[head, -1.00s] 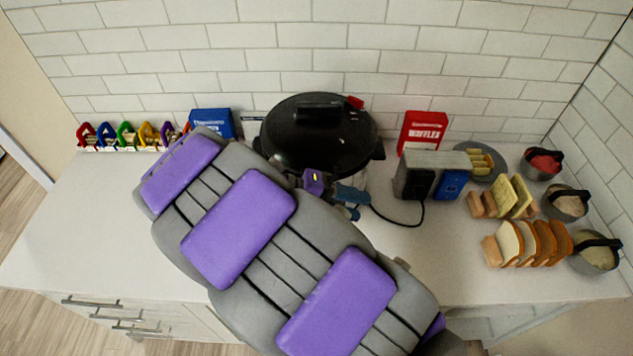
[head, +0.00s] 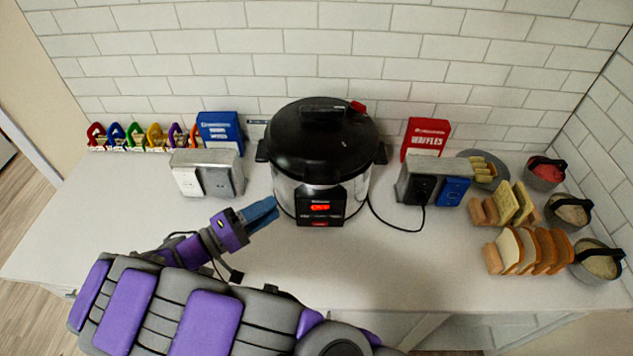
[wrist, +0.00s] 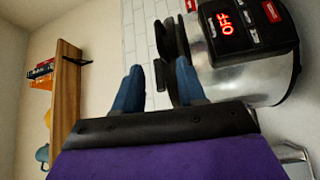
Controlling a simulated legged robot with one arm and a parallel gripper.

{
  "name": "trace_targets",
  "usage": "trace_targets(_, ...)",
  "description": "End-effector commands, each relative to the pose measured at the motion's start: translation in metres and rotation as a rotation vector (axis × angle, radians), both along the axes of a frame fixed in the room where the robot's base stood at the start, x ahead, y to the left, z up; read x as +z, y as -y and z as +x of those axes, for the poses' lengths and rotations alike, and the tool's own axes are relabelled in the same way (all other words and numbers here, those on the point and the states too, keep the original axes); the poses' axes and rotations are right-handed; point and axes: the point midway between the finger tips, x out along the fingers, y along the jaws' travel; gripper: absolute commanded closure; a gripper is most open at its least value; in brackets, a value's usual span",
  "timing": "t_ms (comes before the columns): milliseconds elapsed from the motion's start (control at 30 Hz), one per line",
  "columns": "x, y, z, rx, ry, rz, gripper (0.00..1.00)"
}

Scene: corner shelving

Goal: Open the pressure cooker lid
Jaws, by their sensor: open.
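The pressure cooker (head: 290,190) stands on the counter against the tiled wall. Its black domed lid (head: 345,140) is on, with a dark handle (head: 322,108) on top and a small red piece at the handle's right. A red-lit panel is on its front. In the wrist view the cooker (wrist: 255,78) is at the upper right and its display reads OFF. My gripper (head: 268,212) is low and left of the cooker's front, apart from the lid. In the wrist view its two blue fingers (wrist: 160,82) are spread with nothing between them.
Blue and red cartons stand behind. Bread slices (head: 540,250) and bowls fill the right end. The front of the counter is mostly clear.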

Motion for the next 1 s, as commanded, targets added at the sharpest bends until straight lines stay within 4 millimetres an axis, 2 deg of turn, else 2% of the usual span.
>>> trace_targets(400, 0.006, 0.067, 0.046, -0.005, 0.000, -0.001, 0.60)
trace_targets(600, 0.009, 0.094, 0.065, -0.004, 0.001, -0.002, 0.60)
trace_targets(800, 0.010, 0.108, 0.075, -0.002, 0.000, -0.001, 0.60)
trace_targets(1000, 0.011, 0.109, 0.077, 0.000, 0.001, -0.001, 0.60)
